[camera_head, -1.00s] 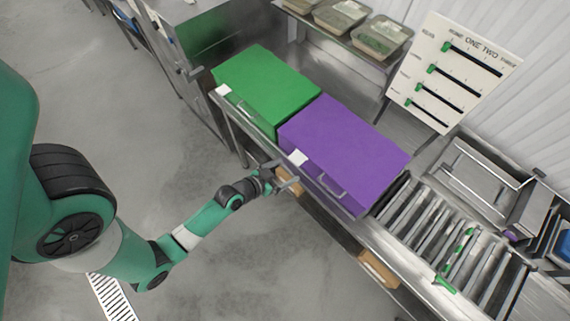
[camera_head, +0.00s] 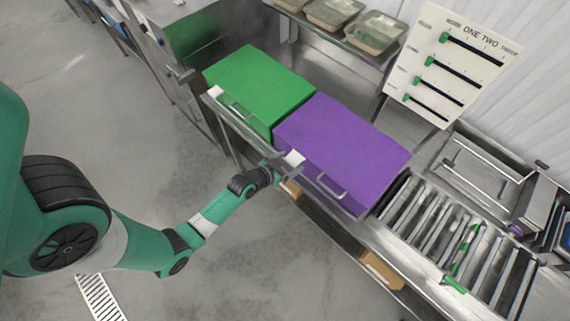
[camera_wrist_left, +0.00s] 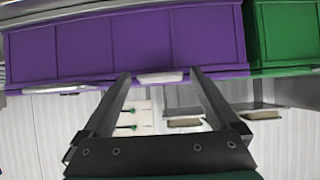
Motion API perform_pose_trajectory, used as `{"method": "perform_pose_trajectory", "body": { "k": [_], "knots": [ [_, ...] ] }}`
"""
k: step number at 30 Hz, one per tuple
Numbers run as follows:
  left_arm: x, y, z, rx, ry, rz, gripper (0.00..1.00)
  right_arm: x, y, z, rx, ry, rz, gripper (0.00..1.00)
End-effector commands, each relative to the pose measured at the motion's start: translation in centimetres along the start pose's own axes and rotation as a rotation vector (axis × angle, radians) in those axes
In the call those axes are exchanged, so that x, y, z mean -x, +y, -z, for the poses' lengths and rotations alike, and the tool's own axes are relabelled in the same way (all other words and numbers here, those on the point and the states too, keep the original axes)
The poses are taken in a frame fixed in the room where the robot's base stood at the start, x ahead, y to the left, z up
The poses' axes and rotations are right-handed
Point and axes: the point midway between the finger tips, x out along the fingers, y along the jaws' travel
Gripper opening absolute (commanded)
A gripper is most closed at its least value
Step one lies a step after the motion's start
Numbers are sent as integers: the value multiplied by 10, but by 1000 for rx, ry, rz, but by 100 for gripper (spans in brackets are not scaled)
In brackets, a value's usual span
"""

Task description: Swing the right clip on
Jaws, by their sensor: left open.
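The purple box (camera_head: 345,145) stands on the steel counter, right of the green box (camera_head: 260,85). A small white clip (camera_head: 294,158) sits at the purple box's front edge, near its left corner. Another white clip (camera_head: 215,91) is at the green box's front left. My left gripper (camera_head: 286,167) is open at the purple box's clip. In the left wrist view, the clip (camera_wrist_left: 160,77) shows between and just beyond the spread fingers of my left gripper (camera_wrist_left: 161,78); I cannot tell whether they touch it. My right gripper is out of view.
A metal handle (camera_head: 329,187) sticks out from the purple box's front, right of the clip. A roller rack (camera_head: 440,225) lies to the right, and a board with green sliders (camera_head: 455,65) stands behind. Open floor (camera_head: 260,260) lies in front of the counter.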

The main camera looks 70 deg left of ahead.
Motion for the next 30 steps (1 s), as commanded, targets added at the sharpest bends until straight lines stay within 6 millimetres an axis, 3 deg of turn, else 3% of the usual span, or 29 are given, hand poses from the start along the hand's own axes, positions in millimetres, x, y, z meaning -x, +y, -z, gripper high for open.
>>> {"method": "perform_pose_trajectory", "body": {
  "k": [2, 9, 30],
  "knots": [
    [0, 0, 0, 0, 0, 0, 95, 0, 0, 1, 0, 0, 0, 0],
    [1, 0, 0, 0, 0, 0, 54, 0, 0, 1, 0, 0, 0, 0],
    [-16, 0, -15, 0, -2, 0, 54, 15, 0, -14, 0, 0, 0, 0]
  ]
}}
